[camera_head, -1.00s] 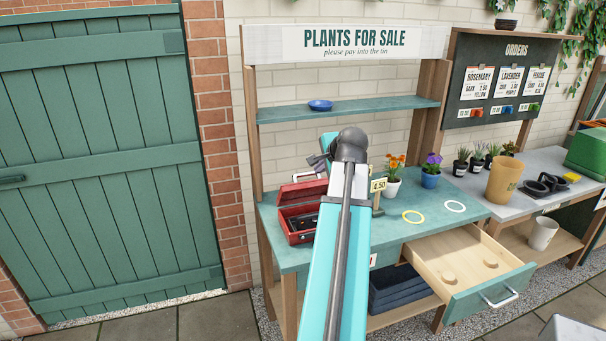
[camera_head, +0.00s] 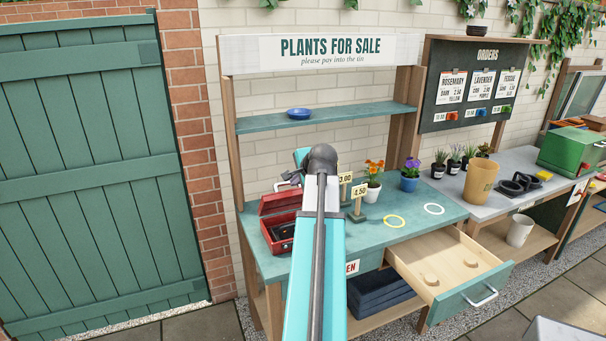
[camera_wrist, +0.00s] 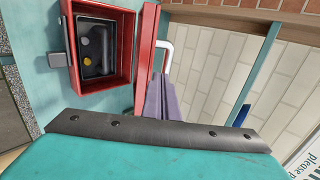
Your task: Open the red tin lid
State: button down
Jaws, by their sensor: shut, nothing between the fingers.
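The red tin (camera_head: 281,238) stands at the left end of the green bench with its lid (camera_head: 280,201) raised, hinged up at the back. In the wrist view the open tin (camera_wrist: 124,25) shows a dark tray with coins inside. There the lid (camera_wrist: 146,55) is seen nearly edge-on, with a white handle (camera_wrist: 171,46) on its outer side. My gripper (camera_wrist: 160,84) is shut and empty, on the outer side of the lid, close to the handle. I cannot tell whether it touches the lid. In the head view my arm hides most of the gripper.
Price signs (camera_head: 359,202) and two flower pots (camera_head: 409,176) stand right of my arm. A yellow ring (camera_head: 394,222) and a white ring (camera_head: 434,209) lie on the bench. An open drawer (camera_head: 467,292) juts out at front right. A shelf with a blue bowl (camera_head: 299,113) is above.

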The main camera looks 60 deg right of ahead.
aim_at(286, 195)
jog(key=shift+p+x, duration=0.55)
jog(key=shift+x, duration=1.95)
